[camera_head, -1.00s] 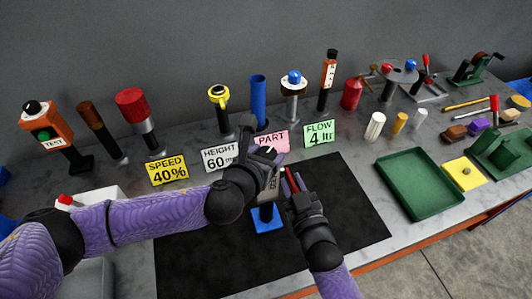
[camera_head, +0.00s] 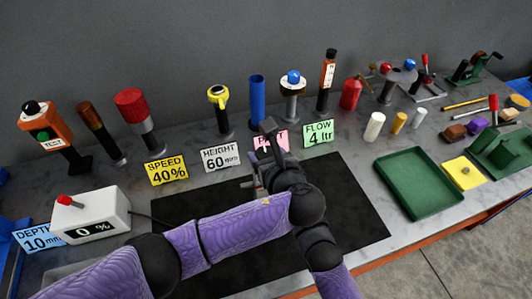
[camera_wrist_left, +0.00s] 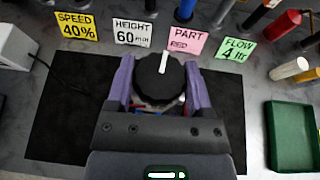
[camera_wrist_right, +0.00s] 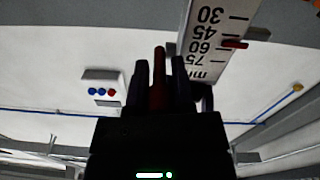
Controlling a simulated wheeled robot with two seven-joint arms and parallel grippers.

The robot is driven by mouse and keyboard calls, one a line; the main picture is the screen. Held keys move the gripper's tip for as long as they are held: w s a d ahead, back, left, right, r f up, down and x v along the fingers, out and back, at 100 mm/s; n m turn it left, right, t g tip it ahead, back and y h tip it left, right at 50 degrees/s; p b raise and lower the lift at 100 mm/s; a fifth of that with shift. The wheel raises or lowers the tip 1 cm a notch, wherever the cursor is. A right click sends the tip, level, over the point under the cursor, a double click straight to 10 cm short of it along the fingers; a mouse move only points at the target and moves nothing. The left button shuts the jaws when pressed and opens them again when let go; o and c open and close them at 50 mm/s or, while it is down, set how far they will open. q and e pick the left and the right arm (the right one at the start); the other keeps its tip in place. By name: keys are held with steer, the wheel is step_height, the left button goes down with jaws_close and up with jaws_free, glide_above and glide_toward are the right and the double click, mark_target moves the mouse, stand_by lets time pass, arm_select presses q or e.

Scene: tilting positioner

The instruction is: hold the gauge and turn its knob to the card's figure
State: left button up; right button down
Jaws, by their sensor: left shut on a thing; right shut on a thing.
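The gauge's black round knob (camera_wrist_left: 160,85) with a white mark sits between my left gripper's fingers (camera_wrist_left: 160,90), which are shut on it; the mark points up in the left wrist view. In the head view my left gripper (camera_head: 277,165) is over the mat's middle and covers most of the gauge. My right gripper (camera_wrist_right: 160,80) is shut on a dark red bar (camera_wrist_right: 159,62). The gauge's white scale (camera_wrist_right: 212,45) appears inverted beside it, with a red pointer (camera_wrist_right: 235,44) near 60. The white HEIGHT card (camera_head: 220,157) reads 60 mm.
Other cards read SPEED 40% (camera_head: 167,170), FLOW 4 ltr (camera_head: 318,134) and DEPTH 10 mm (camera_head: 40,238). A white display box (camera_head: 90,216) shows 0 %. Several tools stand behind the cards. A green tray (camera_head: 420,183) lies right of the black mat (camera_head: 345,200).

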mark_target(267, 154)
arm_select(q)
steer(key=n+g+y, duration=0.3)
steer(key=n+y, duration=0.1)
steer(key=shift+w+n+y, duration=0.1)
steer(key=shift+n+y, duration=0.3)
stand_by(0.4)
steer(key=o, duration=1.3)
steer(key=shift+c, duration=0.2)
step_height(267, 154, up, 10)
arm_select(e)
steer(key=shift+c, duration=2)
jaws_free()
